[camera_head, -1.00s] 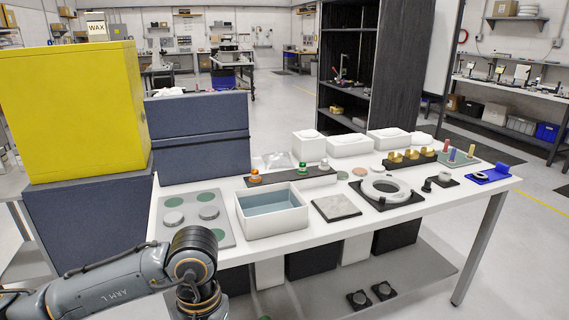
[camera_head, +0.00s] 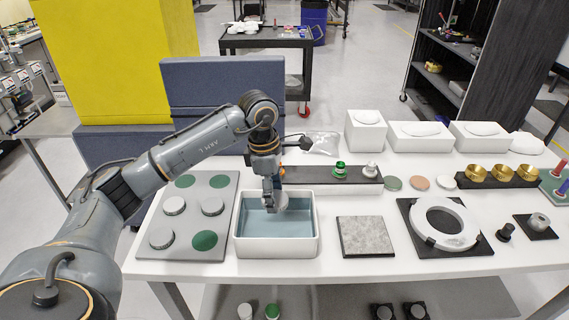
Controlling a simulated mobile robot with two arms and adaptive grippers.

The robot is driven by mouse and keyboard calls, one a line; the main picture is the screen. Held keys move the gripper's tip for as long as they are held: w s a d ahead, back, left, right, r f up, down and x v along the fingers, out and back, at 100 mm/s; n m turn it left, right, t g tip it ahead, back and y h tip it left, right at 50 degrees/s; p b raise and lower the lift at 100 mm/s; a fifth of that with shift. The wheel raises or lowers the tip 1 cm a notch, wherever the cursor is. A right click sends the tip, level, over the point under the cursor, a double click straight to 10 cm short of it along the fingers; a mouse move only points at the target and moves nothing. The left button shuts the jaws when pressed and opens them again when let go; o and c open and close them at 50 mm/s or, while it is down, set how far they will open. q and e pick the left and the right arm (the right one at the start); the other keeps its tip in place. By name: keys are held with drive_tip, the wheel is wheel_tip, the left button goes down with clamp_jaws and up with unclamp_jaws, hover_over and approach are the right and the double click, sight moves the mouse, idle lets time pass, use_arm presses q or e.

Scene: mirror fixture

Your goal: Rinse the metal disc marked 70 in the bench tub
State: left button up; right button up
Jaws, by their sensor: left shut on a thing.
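The white bench tub (camera_head: 277,250) stands at the front of the white table and holds blue-grey water (camera_head: 275,226). My left gripper (camera_head: 271,199) points down into the tub near its back. It is shut on a pale metal disc (camera_head: 282,201), partly hidden by the fingers. I cannot tell whether the disc touches the water, and its mark is not readable. Left of the tub, a grey tray (camera_head: 219,221) carries metal discs (camera_head: 161,238) and green round spots (camera_head: 204,240). My right gripper is not in view.
A dark strip (camera_head: 317,178) with small bottles (camera_head: 340,170) lies behind the tub. A stone-topped square (camera_head: 366,236) and a black plate with a pale ring (camera_head: 443,225) lie to the right. White boxes (camera_head: 365,131) stand at the back. A yellow block (camera_head: 100,60) stands at left.

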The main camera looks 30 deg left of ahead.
use_arm(q)
drive_tip(key=shift+w+a+r+n, duration=0.25)
drive_tip(key=shift+w+a+n, duration=0.15)
drive_tip(key=shift+w+n, duration=0.15)
drive_tip(key=shift+w, duration=0.35)
drive_tip(key=shift+f+n, duration=0.15)
drive_tip(key=shift+n, duration=0.1)
drive_tip(key=shift+s+f+b, duration=0.25)
drive_tip(key=shift+f+b, duration=0.05)
drive_tip(key=shift+b, duration=0.05)
drive_tip(key=shift+f, duration=0.35)
wheel_tip(320, 180, down, 11)
drive_tip(key=b, duration=0.8)
drive_tip(key=shift+w+f+b, duration=0.1)
drive_tip(key=shift+f+b, duration=0.1)
drive_tip(key=shift+b, duration=0.2)
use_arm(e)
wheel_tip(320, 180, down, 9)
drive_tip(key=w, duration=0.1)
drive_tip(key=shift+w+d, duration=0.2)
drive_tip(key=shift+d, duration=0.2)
use_arm(q)
drive_tip(key=shift+a, duration=0.15)
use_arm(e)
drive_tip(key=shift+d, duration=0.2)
use_arm(q)
drive_tip(key=shift+s+a, duration=0.45)
drive_tip(key=shift+a, duration=0.15)
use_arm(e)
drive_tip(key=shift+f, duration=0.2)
